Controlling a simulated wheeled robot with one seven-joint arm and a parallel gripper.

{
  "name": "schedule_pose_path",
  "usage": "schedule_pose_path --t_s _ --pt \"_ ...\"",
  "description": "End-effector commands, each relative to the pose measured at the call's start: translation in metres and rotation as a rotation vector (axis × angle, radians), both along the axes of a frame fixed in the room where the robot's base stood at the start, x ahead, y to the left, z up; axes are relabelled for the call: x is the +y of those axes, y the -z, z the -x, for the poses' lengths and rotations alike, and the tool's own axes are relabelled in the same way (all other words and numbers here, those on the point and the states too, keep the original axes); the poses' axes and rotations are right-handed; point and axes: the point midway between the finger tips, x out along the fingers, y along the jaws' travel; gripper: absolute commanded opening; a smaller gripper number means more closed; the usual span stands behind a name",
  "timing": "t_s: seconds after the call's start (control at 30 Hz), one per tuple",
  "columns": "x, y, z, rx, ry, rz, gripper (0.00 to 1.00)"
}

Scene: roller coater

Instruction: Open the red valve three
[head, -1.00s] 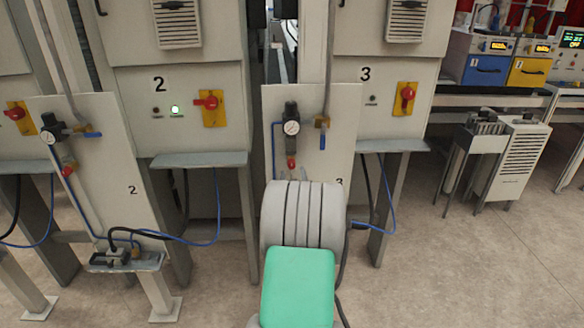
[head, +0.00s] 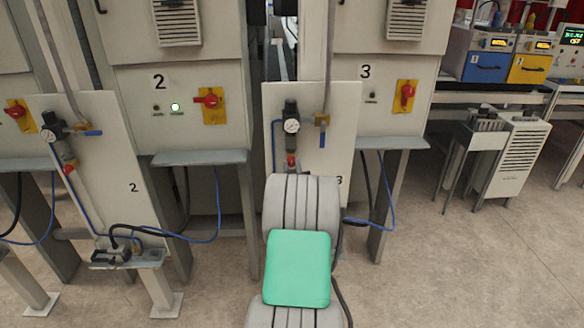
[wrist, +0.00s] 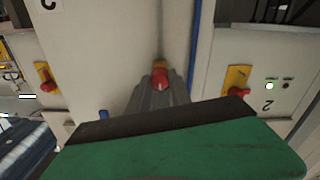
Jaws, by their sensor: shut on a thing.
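The red valve (head: 291,160) of station three sits below the round gauge (head: 292,126) on the pale panel marked 3. In the wrist view, which is upside down, the same red valve (wrist: 160,76) is at the tips of my grey fingers. My gripper (wrist: 160,87) is shut on it. The valve's lower part is hidden by my arm in the head view, and the fingers cover part of it in the wrist view. How far the valve is turned cannot be told.
A blue-handled valve (head: 323,140) hangs right of the gauge. Cabinet 3 has a red switch on a yellow plate (head: 407,96); cabinet 2 has another (head: 213,105). A blue hose (head: 388,215) loops beside my arm. Open floor (head: 460,270) lies to the right.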

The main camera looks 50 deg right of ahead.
Motion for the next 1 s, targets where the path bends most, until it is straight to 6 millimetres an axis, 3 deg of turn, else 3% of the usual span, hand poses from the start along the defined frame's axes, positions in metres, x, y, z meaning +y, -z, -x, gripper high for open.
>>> schedule_pose_path --t_s 0.57,1.0 --pt "0.0002 0.0021 0.0 0.022 0.001 0.022 0.0" --pt "0.0002 0.0093 0.0003 0.232 0.001 0.211 0.0"
